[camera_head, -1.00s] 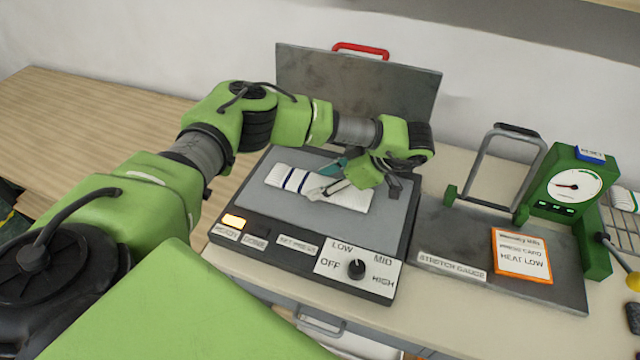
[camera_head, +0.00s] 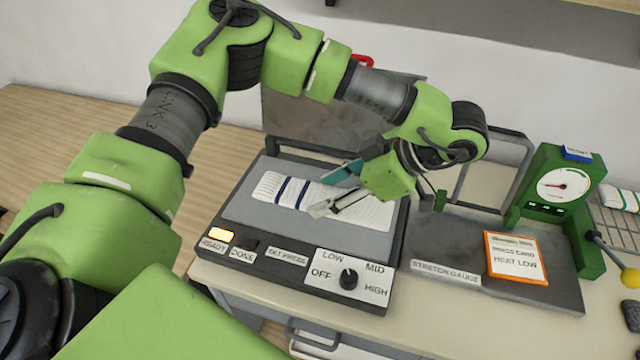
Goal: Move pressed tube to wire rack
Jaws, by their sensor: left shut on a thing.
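The pressed tube (camera_head: 268,187) is a flat white knit piece with dark blue stripes. My left gripper (camera_head: 333,196) is shut on its middle and partly covers it. The tube looks larger than before and appears raised a little above the grey plate of the open press (camera_head: 240,215); the exact gap is hard to tell. The wire rack (camera_head: 606,222) is at the right edge, partly cut off, with a white, green-striped piece (camera_head: 612,197) on it. My right gripper is not in view.
The press lid (camera_head: 300,115) stands open behind the plate. A green stretch gauge with a dial (camera_head: 564,184) and a grey frame (camera_head: 525,170) stand between press and rack. An orange-edged card (camera_head: 516,258) lies in front. A yellow knob (camera_head: 630,278) is near the right edge.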

